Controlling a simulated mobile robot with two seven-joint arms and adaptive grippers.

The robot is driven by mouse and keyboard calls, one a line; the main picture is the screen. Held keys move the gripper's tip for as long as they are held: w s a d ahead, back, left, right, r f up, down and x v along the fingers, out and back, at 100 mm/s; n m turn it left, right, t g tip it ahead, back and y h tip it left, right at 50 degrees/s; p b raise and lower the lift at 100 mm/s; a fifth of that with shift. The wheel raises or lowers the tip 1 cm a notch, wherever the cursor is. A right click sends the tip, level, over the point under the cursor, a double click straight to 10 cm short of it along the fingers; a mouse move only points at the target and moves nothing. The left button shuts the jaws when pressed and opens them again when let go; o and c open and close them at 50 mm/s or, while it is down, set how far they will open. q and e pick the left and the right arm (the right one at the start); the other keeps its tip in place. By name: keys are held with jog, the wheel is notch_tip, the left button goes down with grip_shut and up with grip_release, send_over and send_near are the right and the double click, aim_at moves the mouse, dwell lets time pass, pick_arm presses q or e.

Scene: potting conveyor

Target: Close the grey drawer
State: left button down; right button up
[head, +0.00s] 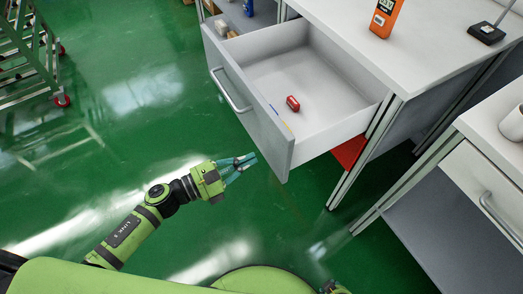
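The grey drawer (235,97) is pulled well out of the white-topped bench. Its front panel has a bar handle (230,90) and faces the lower left. A small red object (293,103) lies on the drawer floor. My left gripper (254,158) is in front of the drawer's front panel, near its lower right end. Its teal fingers lie close together and look shut, with nothing seen between them. A gap to the panel seems to show, but I cannot tell the exact distance.
An orange device (385,17) and a black-based stand (487,33) are on the bench top (420,55). A second bench with a handled drawer (487,185) stands at the right. A green wheeled rack (28,50) is at the far left. Green floor is clear between.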

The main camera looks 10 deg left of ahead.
aim_at(272, 150)
pick_arm(q)
jog(key=x, duration=0.3)
jog(key=shift+r, duration=0.1)
jog(key=shift+w+d+p, duration=0.3)
jog(key=shift+d, duration=0.25)
pick_arm(e)
jog(key=shift+s+d+r+g, duration=0.15)
jog(key=shift+s+g, duration=0.25)
jog(key=shift+s, duration=0.9)
pick_arm(q)
jog(key=shift+d, duration=0.1)
